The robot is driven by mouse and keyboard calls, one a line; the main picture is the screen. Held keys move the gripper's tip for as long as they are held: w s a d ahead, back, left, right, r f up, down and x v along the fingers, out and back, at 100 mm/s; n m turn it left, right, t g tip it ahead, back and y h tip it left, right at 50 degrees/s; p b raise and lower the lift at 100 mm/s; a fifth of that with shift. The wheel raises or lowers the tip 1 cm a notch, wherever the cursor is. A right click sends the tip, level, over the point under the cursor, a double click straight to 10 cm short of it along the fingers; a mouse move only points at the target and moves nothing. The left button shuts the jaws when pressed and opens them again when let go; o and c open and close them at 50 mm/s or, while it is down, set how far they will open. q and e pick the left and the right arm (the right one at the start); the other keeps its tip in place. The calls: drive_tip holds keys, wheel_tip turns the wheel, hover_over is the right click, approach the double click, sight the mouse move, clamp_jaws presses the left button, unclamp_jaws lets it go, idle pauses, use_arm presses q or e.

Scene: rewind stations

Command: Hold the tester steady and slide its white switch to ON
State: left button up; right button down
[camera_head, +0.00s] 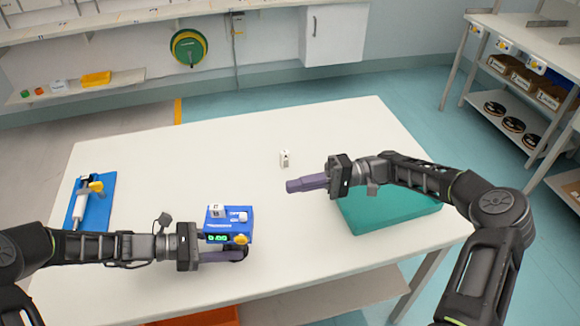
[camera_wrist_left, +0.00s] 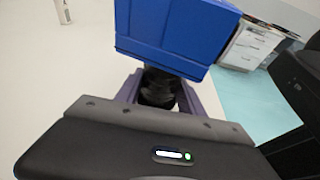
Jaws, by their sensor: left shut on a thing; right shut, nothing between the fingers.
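The tester (camera_head: 229,226) is a blue box near the table's front edge, with a lit green display (camera_head: 218,238), a white switch (camera_head: 237,216) and a yellow knob (camera_head: 241,239). My left gripper (camera_head: 232,256) is shut on the tester at its near side. In the left wrist view the tester's blue body (camera_wrist_left: 172,38) rises above the fingers, with a black part between them. My right gripper (camera_head: 290,186) is shut and empty, above the table to the right of the tester and apart from it. The switch's position is too small to read.
A small white block (camera_head: 285,159) stands on the white table (camera_head: 240,140) behind the grippers. A teal mat or box (camera_head: 395,213) lies under my right forearm. A blue mat (camera_head: 99,212) with a white and yellow tool is at the left. The table's middle is clear.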

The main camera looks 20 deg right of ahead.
use_arm(q)
drive_tip(key=o, duration=1.1)
drive_tip(key=shift+c, duration=0.2)
drive_tip(key=v, duration=1.2)
